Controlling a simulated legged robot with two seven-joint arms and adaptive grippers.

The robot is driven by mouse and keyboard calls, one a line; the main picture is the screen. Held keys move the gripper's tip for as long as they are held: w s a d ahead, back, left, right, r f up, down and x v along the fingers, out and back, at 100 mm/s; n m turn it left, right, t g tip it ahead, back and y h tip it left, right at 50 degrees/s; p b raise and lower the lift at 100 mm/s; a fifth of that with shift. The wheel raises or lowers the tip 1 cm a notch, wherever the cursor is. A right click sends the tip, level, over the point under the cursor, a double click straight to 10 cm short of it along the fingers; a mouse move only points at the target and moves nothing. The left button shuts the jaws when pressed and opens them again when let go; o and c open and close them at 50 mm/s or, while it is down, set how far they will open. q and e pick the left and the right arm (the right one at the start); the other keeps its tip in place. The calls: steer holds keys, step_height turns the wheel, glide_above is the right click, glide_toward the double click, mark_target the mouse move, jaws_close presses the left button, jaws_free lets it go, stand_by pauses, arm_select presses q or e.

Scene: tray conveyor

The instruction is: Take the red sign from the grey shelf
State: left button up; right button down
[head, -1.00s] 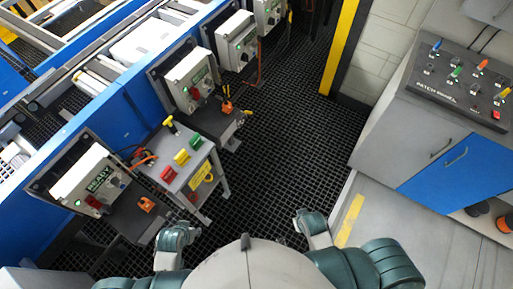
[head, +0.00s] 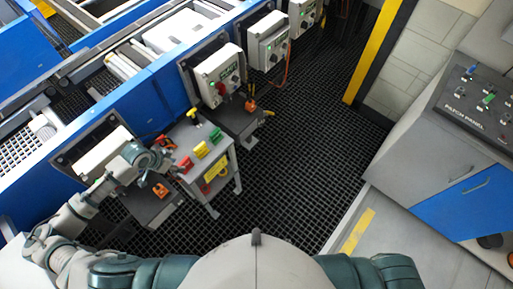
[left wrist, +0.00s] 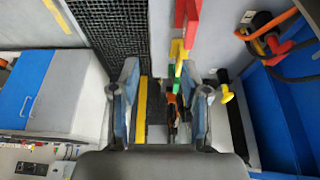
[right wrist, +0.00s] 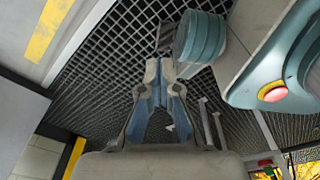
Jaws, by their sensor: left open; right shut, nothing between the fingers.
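The red sign (head: 186,164) sits at the near-left end of the grey shelf (head: 223,158), in a row with a yellow and a green sign. In the left wrist view the red sign (left wrist: 190,18) is at the top, beyond the fingers. My left gripper (head: 168,157) is open and close to the red sign's left, seemingly apart from it. Its two spread fingers (left wrist: 163,80) show with nothing gripped. My right gripper (right wrist: 160,68) is shut and empty above the grating, away from the shelf; the head view does not show it.
The yellow sign (head: 201,149) and green sign (head: 217,137) stand close beside the red one. A yellow-handled tool (head: 193,117) is at the shelf's back. Control boxes (head: 220,75) line the blue conveyor (head: 150,92). The dark grated floor (head: 290,160) right of the shelf is clear.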

arm_select(q)
glide_toward(181, 163)
steer(key=shift+n, duration=0.4)
steer(key=x, duration=0.6)
steer(key=shift+w+d+f, duration=0.15)
steer(key=shift+w+d, duration=0.2)
steer(key=shift+d, duration=0.05)
steer(key=x, duration=0.4)
steer(key=a+x, duration=0.1)
steer(key=x, duration=0.1)
steer(key=shift+s+a+f+b, duration=0.1)
steer(key=shift+s+b, duration=0.05)
steer(key=shift+b, duration=0.2)
steer(key=shift+f, duration=0.2)
steer(key=shift+d, duration=0.45)
steer(key=shift+c, duration=0.8)
jaws_close()
arm_select(e)
steer(key=s, duration=0.1)
steer(key=s+f, duration=0.1)
steer(key=s, duration=0.1)
steer(key=s+d+f, duration=0.1)
steer(key=s, duration=0.1)
steer(key=shift+f, duration=0.25)
